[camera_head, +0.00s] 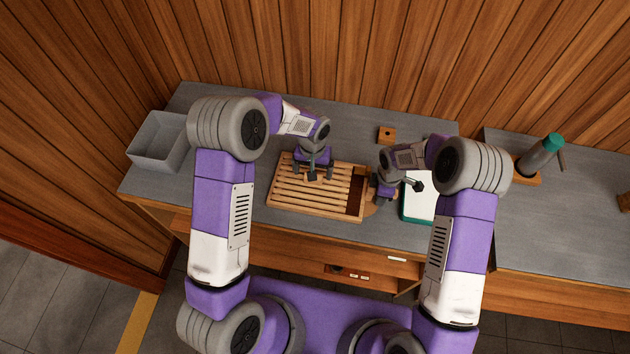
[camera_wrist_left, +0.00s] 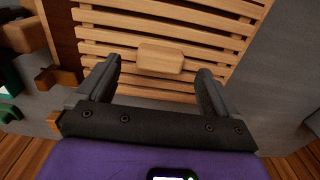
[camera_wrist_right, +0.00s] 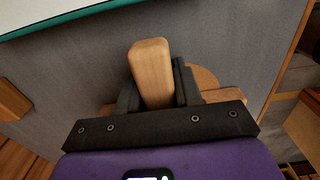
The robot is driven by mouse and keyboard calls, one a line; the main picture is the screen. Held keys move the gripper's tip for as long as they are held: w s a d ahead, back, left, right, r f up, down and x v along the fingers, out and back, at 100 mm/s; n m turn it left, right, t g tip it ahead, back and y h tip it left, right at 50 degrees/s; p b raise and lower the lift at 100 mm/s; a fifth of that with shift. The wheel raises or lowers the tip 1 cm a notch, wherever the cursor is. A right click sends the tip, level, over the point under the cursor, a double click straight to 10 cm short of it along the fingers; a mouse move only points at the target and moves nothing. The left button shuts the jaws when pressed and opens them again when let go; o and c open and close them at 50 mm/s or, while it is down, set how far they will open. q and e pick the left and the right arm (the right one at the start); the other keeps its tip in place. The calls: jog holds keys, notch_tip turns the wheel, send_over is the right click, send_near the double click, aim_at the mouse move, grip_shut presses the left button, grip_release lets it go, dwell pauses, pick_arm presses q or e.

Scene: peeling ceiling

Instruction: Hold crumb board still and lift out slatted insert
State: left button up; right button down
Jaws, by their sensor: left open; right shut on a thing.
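The wooden crumb board (camera_head: 318,216) lies on the grey counter, with the slatted insert (camera_head: 290,197) in it. A dark strip of the board shows at its right end. My left gripper (camera_head: 313,177) is open over the slats. In the left wrist view, a small wooden block (camera_wrist_left: 160,58) on the slats (camera_wrist_left: 180,20) lies between and a little beyond its open fingers. My right gripper (camera_head: 384,196) is at the board's right end. In the right wrist view it is shut on an upright wooden grip (camera_wrist_right: 150,72), beside a rounded wooden tab (camera_wrist_right: 204,80).
A grey bin (camera_head: 160,142) stands at the counter's left end. A white and green board (camera_head: 418,207) lies right of the right gripper. A small wooden block (camera_head: 387,134) lies behind. A green-capped bottle (camera_head: 540,153) stands on the right counter.

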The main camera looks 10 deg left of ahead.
pick_arm(q)
jog(key=shift+f, duration=1.3)
jog(key=c, duration=1.4)
jog(key=shift+r, duration=0.1)
jog(key=shift+r, duration=0.5)
jog(key=shift+r, duration=2.5)
jog(key=shift+r, duration=1.2)
